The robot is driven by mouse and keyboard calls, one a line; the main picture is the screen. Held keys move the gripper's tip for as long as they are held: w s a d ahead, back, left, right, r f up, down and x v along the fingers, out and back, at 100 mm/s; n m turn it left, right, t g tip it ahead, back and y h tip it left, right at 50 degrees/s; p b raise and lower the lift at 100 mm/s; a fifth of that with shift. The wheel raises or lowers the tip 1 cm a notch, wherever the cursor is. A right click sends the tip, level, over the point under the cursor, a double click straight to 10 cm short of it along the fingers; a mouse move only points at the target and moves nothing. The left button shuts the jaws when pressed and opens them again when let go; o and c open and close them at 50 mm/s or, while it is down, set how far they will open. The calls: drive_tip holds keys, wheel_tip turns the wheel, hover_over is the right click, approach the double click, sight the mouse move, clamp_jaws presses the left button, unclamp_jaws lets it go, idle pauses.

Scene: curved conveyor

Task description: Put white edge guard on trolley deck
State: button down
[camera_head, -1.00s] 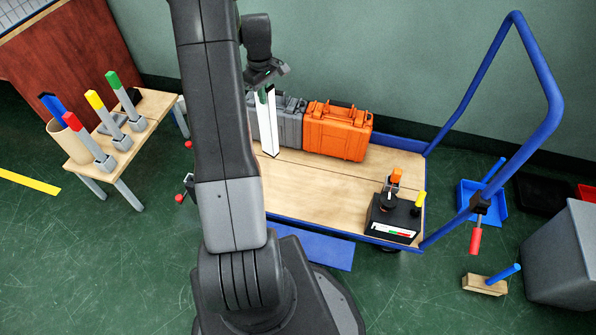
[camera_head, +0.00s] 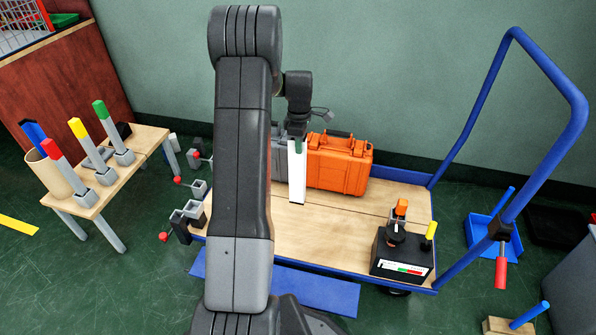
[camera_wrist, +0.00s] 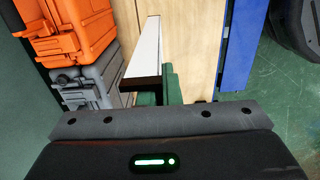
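The white edge guard (camera_head: 297,178) is a long, thin white strip. It hangs nearly upright from my gripper (camera_head: 297,142) over the wooden trolley deck (camera_head: 345,228), in front of the cases. My gripper is shut on its upper end, with a green finger pad showing beside it. In the wrist view the guard (camera_wrist: 147,48) runs away from the green fingertips (camera_wrist: 166,88), with the deck (camera_wrist: 192,40) behind it. I cannot tell whether its lower end touches the deck.
An orange case (camera_head: 340,165) and a partly hidden grey case (camera_wrist: 86,83) stand at the deck's back. A black box with knobs (camera_head: 402,255) occupies the front right corner. The blue handle (camera_head: 545,75) rises at right. Middle deck is clear.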

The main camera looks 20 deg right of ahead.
sight(299, 159)
wheel_tip(299, 159, down, 6)
drive_tip(key=shift+r+b, duration=0.1)
drive_tip(key=shift+b, duration=0.8)
drive_tip(key=c, duration=1.6)
unclamp_jaws()
drive_tip(key=shift+f, duration=0.25)
drive_tip(key=shift+r, duration=0.15)
wheel_tip(299, 159, up, 12)
drive_tip(key=p, duration=0.3)
drive_tip(key=shift+p, duration=0.4)
